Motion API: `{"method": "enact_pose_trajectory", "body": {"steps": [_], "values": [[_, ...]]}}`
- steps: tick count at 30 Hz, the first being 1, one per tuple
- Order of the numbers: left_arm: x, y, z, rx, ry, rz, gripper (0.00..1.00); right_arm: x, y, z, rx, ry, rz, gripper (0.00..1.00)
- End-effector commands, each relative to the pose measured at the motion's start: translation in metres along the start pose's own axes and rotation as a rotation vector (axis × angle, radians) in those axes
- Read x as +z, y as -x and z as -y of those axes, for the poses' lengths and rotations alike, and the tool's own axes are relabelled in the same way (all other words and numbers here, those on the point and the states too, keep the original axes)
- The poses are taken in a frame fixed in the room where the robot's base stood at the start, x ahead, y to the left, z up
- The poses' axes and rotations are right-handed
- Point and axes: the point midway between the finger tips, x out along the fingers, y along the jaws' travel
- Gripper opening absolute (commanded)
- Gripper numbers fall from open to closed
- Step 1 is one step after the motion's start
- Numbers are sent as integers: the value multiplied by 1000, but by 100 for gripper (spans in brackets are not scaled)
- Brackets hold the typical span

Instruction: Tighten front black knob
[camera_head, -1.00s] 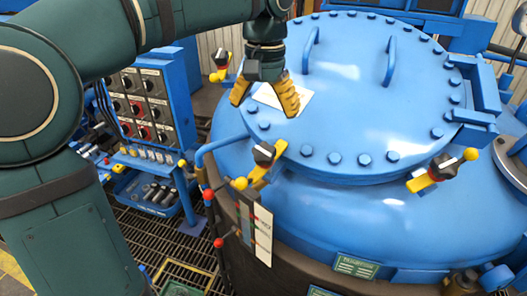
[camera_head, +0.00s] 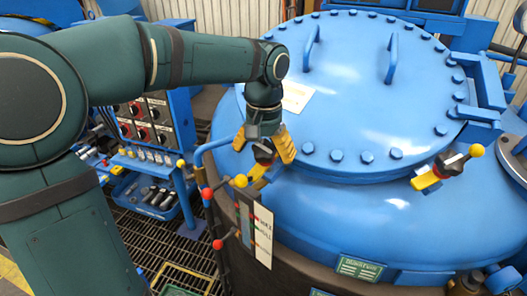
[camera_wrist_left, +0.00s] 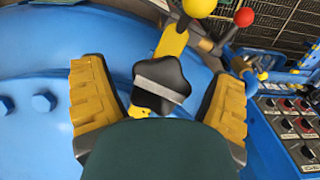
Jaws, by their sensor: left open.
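The front black knob (camera_head: 264,152) sits on a yellow clamp (camera_head: 257,174) at the front edge of the blue furnace lid (camera_head: 365,95). In the left wrist view the knob (camera_wrist_left: 161,84) is star-shaped with a grey band across it. My left gripper (camera_head: 264,146) is open above the knob, with its yellow fingers on either side of it. Another black knob (camera_head: 452,161) on a yellow clamp is at the lid's right. My right gripper is not in view.
A blue control panel (camera_head: 150,112) with black and red knobs stands at the left. A blue pipe (camera_head: 203,150) and red-tipped levers (camera_head: 218,243) are close to the front clamp. Two blue handles (camera_head: 391,58) rise from the lid.

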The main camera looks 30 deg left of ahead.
Motion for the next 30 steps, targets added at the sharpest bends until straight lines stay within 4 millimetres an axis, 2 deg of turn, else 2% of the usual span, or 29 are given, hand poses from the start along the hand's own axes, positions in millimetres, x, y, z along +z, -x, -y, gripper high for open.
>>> {"method": "enact_pose_trajectory", "body": {"steps": [2, 5, 6, 8, 9, 20, 30], "values": [[0, 0, 0, 0, 0, 0, 86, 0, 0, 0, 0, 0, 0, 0], [0, 0, 0, 0, 0, 0, 58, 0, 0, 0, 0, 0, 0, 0], [0, 0, 0, 0, 0, 0, 44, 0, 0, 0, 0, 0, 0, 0], [0, 0, 0, 0, 0, 0, 22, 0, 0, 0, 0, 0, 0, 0], [0, 0, 0, 0, 0, 0, 18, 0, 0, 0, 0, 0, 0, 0], [0, 1, 0, -17, -40, 0, 18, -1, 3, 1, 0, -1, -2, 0], [0, 3, 0, -106, -252, 0, 18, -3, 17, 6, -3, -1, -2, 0]]}}
